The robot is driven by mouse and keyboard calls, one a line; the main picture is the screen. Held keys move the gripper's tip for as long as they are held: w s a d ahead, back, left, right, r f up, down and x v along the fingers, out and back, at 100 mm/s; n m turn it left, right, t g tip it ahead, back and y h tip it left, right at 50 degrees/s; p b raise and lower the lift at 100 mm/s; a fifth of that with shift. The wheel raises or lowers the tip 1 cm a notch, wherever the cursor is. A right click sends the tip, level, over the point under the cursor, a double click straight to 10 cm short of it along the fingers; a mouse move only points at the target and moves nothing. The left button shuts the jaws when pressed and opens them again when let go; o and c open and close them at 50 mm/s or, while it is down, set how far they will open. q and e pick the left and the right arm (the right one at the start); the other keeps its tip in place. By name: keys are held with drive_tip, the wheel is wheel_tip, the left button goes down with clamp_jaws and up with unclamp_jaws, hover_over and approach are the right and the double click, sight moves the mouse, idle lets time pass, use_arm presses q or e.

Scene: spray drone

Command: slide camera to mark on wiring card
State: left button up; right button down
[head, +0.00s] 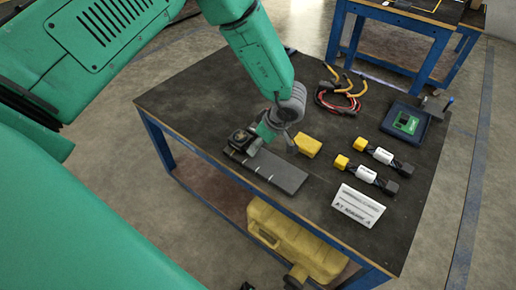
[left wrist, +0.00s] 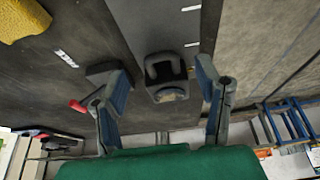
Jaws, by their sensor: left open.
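The camera (head: 241,138) is a small dark block at the far left end of the grey rail (head: 280,174), which has pale tick marks across it. In the left wrist view the camera (left wrist: 165,77) sits on the rail (left wrist: 172,25), between the fingertips of my left gripper (left wrist: 163,76). The fingers are open, one on each side, with visible gaps to the camera. In the head view the left gripper (head: 266,133) is low over the table beside the camera. The white wiring card (head: 358,205) stands near the front right edge; its print is too small to read.
A yellow block (head: 307,146) lies close to the gripper. Two black-and-white cylinders with yellow ends (head: 373,168) and a tray with a green board (head: 406,123) are at right. Cables (head: 338,97) lie at the back. A yellow case (head: 295,240) is under the table.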

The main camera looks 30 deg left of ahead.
use_arm(q)
drive_tip(key=shift+x, duration=1.15)
drive_tip(key=shift+d+f, duration=0.15)
drive_tip(key=shift+f, duration=0.2)
clamp_jaws()
drive_tip(key=d, duration=0.5)
drive_tip(key=d+p, duration=0.1)
drive_tip(key=d, duration=0.3)
drive_tip(key=s+d, duration=0.1)
drive_tip(key=d, duration=0.4)
drive_tip(key=shift+d, duration=0.55)
